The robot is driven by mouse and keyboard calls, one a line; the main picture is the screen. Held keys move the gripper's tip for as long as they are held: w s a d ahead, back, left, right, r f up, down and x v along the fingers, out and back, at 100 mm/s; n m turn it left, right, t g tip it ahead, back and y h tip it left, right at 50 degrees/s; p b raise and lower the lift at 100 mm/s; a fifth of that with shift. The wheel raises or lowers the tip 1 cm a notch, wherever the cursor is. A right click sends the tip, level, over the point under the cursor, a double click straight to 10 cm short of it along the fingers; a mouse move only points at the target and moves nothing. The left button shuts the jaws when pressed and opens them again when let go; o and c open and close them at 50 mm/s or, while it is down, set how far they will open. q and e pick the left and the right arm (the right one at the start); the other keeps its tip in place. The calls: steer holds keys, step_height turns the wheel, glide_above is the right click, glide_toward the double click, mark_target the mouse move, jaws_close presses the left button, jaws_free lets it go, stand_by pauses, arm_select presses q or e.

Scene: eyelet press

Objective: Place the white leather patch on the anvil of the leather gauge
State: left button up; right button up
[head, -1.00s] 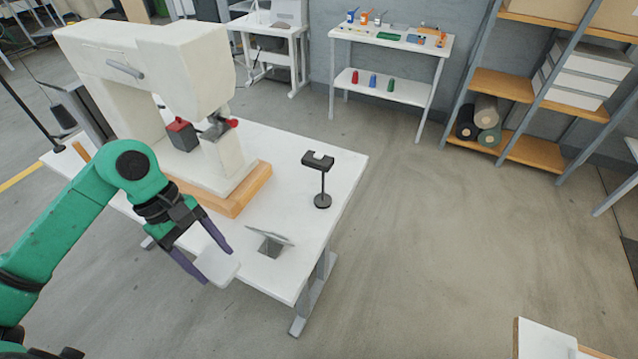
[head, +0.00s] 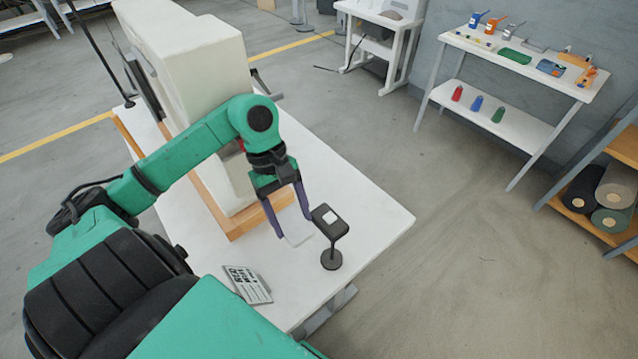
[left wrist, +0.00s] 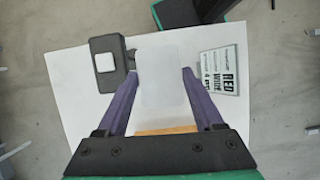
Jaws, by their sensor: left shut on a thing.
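My left gripper (head: 288,215) is shut on the white leather patch (head: 298,239), a flat pale piece at its purple fingertips, above the white table. In the left wrist view, the patch (left wrist: 163,77) sits between the two fingers (left wrist: 158,90). The leather gauge (head: 329,222) is a black stand on a round base, with a small white square, apparently its anvil, on top. In the head view it stands just right of the gripper. In the left wrist view, the gauge (left wrist: 108,65) is left of the patch, apart from it or nearly so. My right gripper is not in view.
A large cream press (head: 185,60) on a wooden base rises behind my left arm. The table's right corner is bare. A tool bench (head: 510,125) stands farther off.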

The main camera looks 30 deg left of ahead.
arm_select(q)
steer(key=p, duration=0.2)
glide_above(299, 268)
steer(key=a, duration=0.1)
step_height(299, 268, down, 6)
steer(key=f+p, duration=0.1)
steer(key=f, duration=1.1)
steer(key=shift+w+a+p, duration=0.15)
steer(key=shift+a+p, duration=0.05)
steer(key=shift+p, duration=0.15)
steer(key=shift+f, duration=0.25)
steer(key=shift+w+f, duration=0.1)
steer(key=shift+f, duration=0.05)
steer(key=o, duration=1.5)
steer(key=shift+c, duration=0.2)
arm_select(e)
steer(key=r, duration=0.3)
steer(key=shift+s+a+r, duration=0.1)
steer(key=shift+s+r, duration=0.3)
